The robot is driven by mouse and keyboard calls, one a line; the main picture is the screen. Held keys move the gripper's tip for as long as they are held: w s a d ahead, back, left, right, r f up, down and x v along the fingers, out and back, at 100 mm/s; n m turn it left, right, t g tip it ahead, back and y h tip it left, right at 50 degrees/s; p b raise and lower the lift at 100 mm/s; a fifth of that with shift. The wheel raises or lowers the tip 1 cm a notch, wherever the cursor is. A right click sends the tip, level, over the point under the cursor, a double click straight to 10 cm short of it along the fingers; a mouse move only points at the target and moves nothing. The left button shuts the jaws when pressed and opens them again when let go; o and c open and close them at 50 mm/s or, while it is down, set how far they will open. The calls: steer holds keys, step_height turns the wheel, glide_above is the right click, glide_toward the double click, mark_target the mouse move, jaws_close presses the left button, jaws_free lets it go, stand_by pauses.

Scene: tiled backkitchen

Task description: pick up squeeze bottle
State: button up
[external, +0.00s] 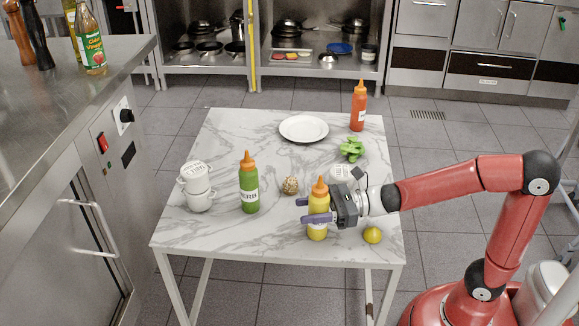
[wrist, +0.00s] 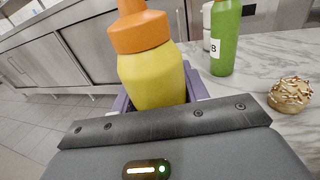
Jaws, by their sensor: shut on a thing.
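A yellow squeeze bottle (external: 318,204) with an orange cap stands upright near the front of the marble table. My gripper (external: 304,211) is shut on it, with the purple fingers on either side of its body. In the wrist view the yellow bottle (wrist: 152,75) rises between the fingers, its lower part hidden by my gripper. A green squeeze bottle (external: 249,188) with an orange cap stands to its left; it also shows in the wrist view (wrist: 225,40). A red squeeze bottle (external: 358,108) stands at the table's back right corner.
The marble table (external: 225,236) also holds a white plate (external: 304,128), green leaves (external: 351,149), a yellow lemon (external: 372,235), a round brown item (external: 290,185) and stacked white cups (external: 197,190). A steel counter (external: 60,95) stands left. The table's middle is fairly clear.

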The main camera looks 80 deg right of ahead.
steer(key=shift+r, duration=0.15)
step_height(320, 180, up, 19)
steer(key=p, duration=0.6)
steer(key=w+d+r+m+h+p, duration=0.15)
steer(key=w+d, duration=0.25)
steer(key=d, duration=0.6)
steer(key=w+d+r+m+h, duration=0.2)
steer(key=w+d+h, duration=0.15)
steer(key=d, duration=0.75)
steer(key=s+d+f+m+h+p, duration=0.1)
steer(key=s+d+f+m+h, duration=0.15)
steer(key=d, duration=1.05)
steer(key=s+d+f+m+h, duration=0.1)
steer(key=d+h, duration=0.2)
steer(key=d, duration=1.1)
steer(key=shift+w+a+f+b, duration=0.15)
steer(key=shift+f+b, duration=1.4)
steer(key=shift+f, duration=3.1)
steer(key=shift+w+d+f+b, duration=0.1)
steer(key=shift+f+b, duration=1.45)
steer(key=shift+f, duration=3.05)
